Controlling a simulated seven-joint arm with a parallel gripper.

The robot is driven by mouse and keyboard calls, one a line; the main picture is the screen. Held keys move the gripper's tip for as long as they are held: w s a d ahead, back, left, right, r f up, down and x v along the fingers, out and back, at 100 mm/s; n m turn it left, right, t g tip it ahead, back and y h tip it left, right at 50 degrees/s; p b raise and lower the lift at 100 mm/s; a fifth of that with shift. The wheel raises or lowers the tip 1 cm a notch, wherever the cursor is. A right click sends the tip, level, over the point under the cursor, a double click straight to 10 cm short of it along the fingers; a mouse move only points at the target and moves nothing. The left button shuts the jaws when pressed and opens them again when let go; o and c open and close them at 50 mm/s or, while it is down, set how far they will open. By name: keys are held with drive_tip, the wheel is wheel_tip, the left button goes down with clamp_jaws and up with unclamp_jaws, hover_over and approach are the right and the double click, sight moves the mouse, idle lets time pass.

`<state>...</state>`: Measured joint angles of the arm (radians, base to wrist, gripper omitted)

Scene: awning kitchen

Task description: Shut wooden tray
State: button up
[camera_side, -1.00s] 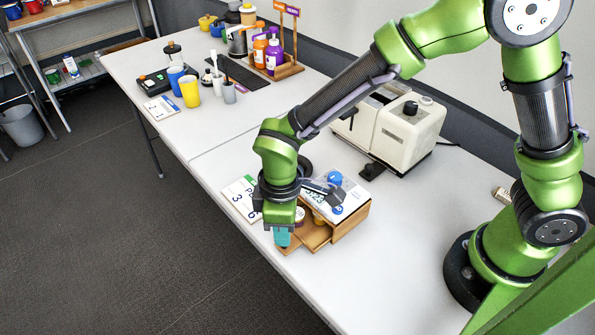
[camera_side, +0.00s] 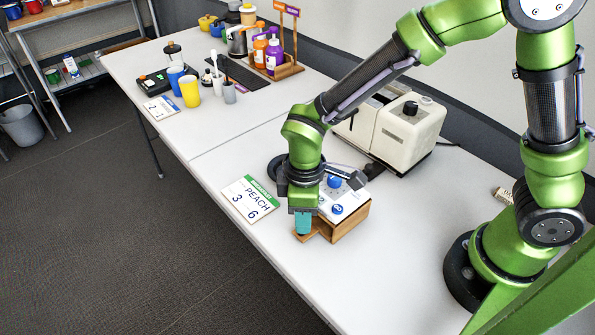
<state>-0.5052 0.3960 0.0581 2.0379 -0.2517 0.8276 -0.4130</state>
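The wooden tray (camera_side: 314,238) is a drawer in a small wooden box (camera_side: 351,221) near the table's front edge. A little of the tray sticks out at the box's left front; its contents are hidden behind my gripper. My gripper (camera_side: 303,224) points down at the tray's outer end, with its teal fingertips low beside the wood. They look to be at or very near the tray front, but I cannot tell whether they touch. The fingers overlap in this view, so their opening does not show.
A card reading PEACH (camera_side: 250,198) lies left of the box. Blue-topped items (camera_side: 336,209) sit on the box. A cream machine (camera_side: 404,130) stands behind it. Cups, bottles and a black mat are farther back.

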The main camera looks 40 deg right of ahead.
drive_tip(key=shift+o, duration=0.6)
drive_tip(key=shift+w, duration=0.1)
